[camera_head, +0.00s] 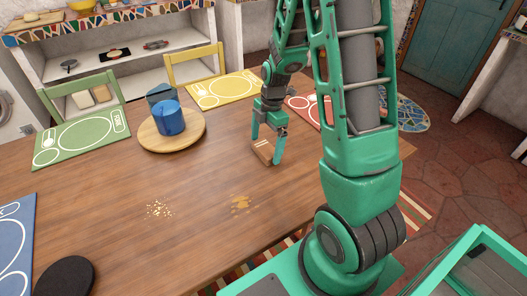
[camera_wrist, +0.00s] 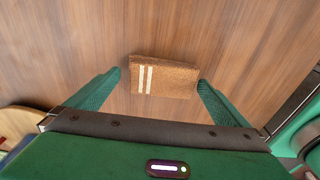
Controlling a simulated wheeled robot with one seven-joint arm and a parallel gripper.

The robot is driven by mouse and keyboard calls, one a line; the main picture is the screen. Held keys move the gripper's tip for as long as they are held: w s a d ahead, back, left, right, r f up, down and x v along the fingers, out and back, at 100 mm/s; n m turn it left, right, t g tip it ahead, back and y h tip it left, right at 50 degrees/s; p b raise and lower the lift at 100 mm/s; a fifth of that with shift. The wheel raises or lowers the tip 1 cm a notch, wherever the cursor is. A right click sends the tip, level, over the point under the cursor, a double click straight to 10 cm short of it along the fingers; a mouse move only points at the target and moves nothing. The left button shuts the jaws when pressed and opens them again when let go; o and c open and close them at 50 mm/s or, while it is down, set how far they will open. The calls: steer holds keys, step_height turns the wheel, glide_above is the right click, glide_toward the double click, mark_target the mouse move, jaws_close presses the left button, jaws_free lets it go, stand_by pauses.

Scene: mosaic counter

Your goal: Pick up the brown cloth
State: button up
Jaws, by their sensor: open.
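The brown cloth (camera_head: 263,150) is a small folded rectangle on the wooden table, near its right side in the head view. In the wrist view the cloth (camera_wrist: 172,77) shows two white stripes near its left end. My gripper (camera_head: 266,147) is open, pointing down at the cloth. In the wrist view its fingers (camera_wrist: 160,80) stand apart to the left and right of the cloth, with wood showing between each finger and the cloth. How high the fingertips are above the table is hard to tell.
A round wooden board (camera_head: 190,139) with blue cups (camera_head: 169,118) stands left of my gripper. Placemats in green (camera_head: 83,137), yellow (camera_head: 222,90) and blue (camera_head: 15,250) lie along the edges. Crumbs (camera_head: 159,209) and a yellowish spill (camera_head: 240,204) mark the otherwise clear front table.

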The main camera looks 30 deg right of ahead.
mark_target(264, 148)
steer(key=shift+f, duration=0.1)
steer(key=c, duration=1)
steer(key=shift+r, duration=0.55)
step_height(264, 148, up, 3)
steer(key=shift+w+f, duration=0.1)
steer(key=s+a+r, duration=0.1)
steer(key=a+r, duration=0.1)
steer(key=a, duration=0.1)
steer(key=s+a+r, duration=0.1)
steer(key=a+r, duration=0.1)
steer(key=a, duration=0.2)
steer(key=s+a+r, duration=0.2)
steer(key=a+r, duration=0.1)
steer(key=a, duration=0.1)
